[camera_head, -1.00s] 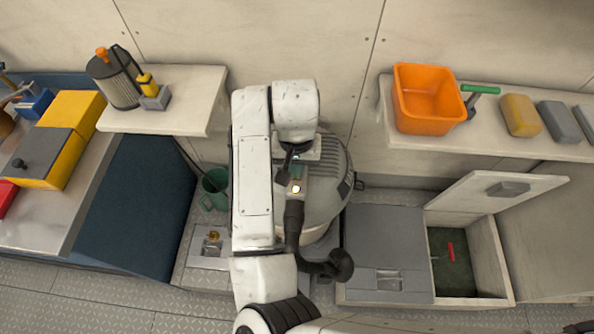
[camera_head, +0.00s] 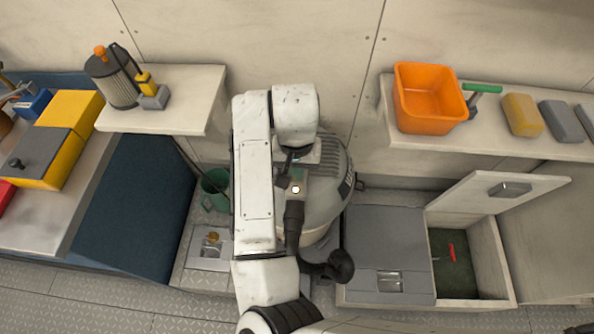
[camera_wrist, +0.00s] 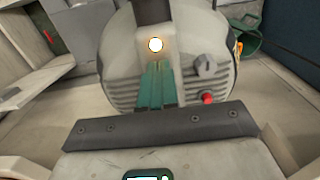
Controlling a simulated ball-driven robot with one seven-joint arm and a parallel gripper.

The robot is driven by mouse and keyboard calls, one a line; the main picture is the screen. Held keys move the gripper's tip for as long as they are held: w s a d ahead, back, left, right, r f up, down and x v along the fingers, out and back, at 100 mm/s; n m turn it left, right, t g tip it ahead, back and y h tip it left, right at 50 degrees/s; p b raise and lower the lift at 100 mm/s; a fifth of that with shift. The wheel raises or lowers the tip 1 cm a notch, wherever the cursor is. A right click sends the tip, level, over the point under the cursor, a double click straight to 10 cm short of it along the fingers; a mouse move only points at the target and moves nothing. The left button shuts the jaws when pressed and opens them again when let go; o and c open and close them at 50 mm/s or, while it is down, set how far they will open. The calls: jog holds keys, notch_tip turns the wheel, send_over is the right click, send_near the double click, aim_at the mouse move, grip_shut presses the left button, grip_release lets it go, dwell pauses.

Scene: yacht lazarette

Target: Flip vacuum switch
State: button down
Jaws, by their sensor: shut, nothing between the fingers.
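The vacuum (camera_head: 333,190) is a grey rounded canister on the floor in the middle of the head view, partly hidden behind my arm. In the wrist view its body (camera_wrist: 118,80) fills the upper middle. A round light (camera_wrist: 155,44) glows white on it; the light also shows in the head view (camera_head: 295,189). A grey knob or switch (camera_wrist: 205,66) and a red button (camera_wrist: 207,98) sit on its right side in the wrist view. My gripper (camera_wrist: 156,68) is shut and empty, its teal fingers close to the light. I cannot tell whether they touch the vacuum.
A dark hose (camera_head: 294,222) runs from the vacuum toward the front. A green bucket (camera_head: 215,190) stands to the left. An open locker (camera_head: 487,250) with a raised lid is at the right. Shelves flank the vacuum; the right one carries an orange bin (camera_head: 428,98).

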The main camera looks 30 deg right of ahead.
jog(key=shift+f, duration=0.2)
jog(key=shift+r, duration=0.15)
jog(key=shift+r+p, duration=3.15)
jog(key=shift+r, duration=0.25)
